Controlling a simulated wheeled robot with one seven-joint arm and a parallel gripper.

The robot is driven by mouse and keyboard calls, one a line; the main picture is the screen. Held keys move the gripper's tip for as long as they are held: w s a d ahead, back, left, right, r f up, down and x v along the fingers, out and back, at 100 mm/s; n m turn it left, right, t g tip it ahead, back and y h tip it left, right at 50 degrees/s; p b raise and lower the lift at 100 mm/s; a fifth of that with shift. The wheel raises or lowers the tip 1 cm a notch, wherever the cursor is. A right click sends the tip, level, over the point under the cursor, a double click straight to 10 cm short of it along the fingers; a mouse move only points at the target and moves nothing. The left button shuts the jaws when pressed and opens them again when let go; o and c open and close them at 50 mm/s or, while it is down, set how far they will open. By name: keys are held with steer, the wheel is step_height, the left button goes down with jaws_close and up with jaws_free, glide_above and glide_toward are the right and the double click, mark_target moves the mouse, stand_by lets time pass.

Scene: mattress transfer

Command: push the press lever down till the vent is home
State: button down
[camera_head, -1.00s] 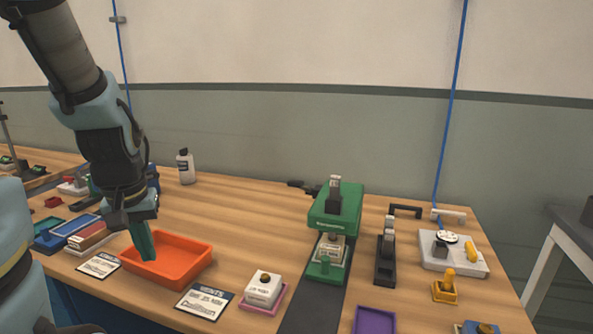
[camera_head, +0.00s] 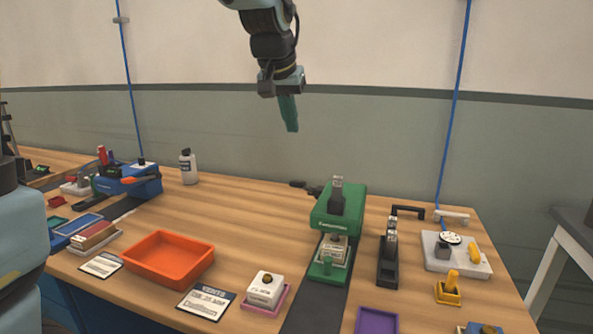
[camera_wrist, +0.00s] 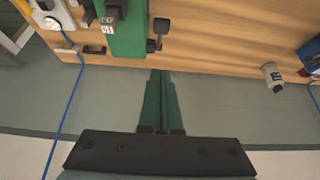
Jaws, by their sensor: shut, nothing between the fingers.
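The green press (camera_head: 337,212) stands on the bench right of centre. A dark lever (camera_head: 306,188) sticks out from its left side near the top; it also shows in the wrist view (camera_wrist: 159,30). A small pale part, perhaps the vent (camera_head: 334,247), sits in the press below its head; how far in it is I cannot tell. My gripper (camera_head: 291,128) is shut and empty. It is raised in front of the wall, above and left of the press, and touches nothing. In the wrist view its green fingers (camera_wrist: 161,75) lie together, pointing toward the press and bench.
An orange tray (camera_head: 168,258) lies left of the press, with a white block on a pink tray (camera_head: 266,292) between. A black stand (camera_head: 388,260) is close on the right. A white bottle (camera_head: 187,166) stands at the back. Open wood lies behind the tray.

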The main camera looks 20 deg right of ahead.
steer(key=p, duration=0.2)
glide_above(296, 181)
steer(key=f, duration=0.8)
steer(key=shift+w+d, duration=0.1)
steer(key=shift+d, duration=0.15)
steer(key=f, duration=0.1)
steer(key=f+p, duration=0.1)
steer(key=f, duration=0.1)
steer(key=shift+s+a+f, duration=0.15)
steer(key=shift+s+f, duration=0.05)
steer(key=shift+f, duration=0.05)
steer(key=shift+a+f, duration=0.1)
steer(key=shift+f, duration=0.45)
